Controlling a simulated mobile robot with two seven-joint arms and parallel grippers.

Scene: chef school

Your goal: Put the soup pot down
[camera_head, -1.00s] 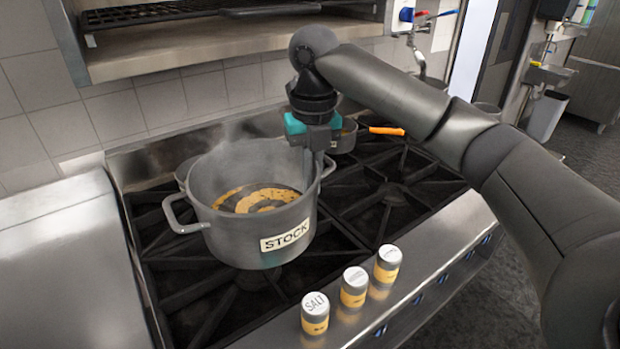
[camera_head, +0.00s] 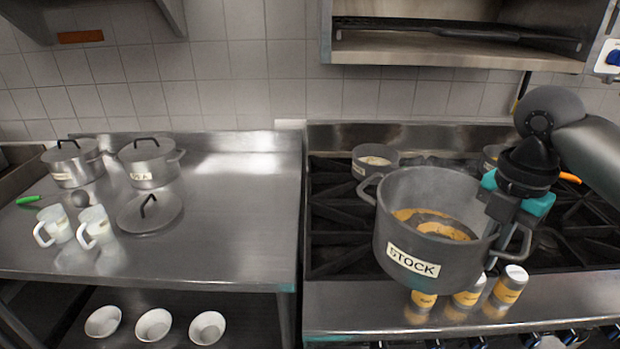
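The soup pot (camera_head: 440,235) is grey, with a STOCK label on its front and orange-brown contents inside. It is upright and appears raised above the front of the stove, partly covering the shakers behind it. My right gripper (camera_head: 500,222) comes down from the right at the pot's right rim and handle and is shut on it; the fingertips are partly hidden by the rim. My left gripper is not in view.
The steel counter (camera_head: 225,215) left of the stove (camera_head: 330,225) has a broad clear area. A loose lid (camera_head: 150,212), two lidded pots (camera_head: 150,165) and two white mugs (camera_head: 97,228) stand on its left. A small pot (camera_head: 375,160) is on the back burner. Shakers (camera_head: 508,286) line the stove's front edge.

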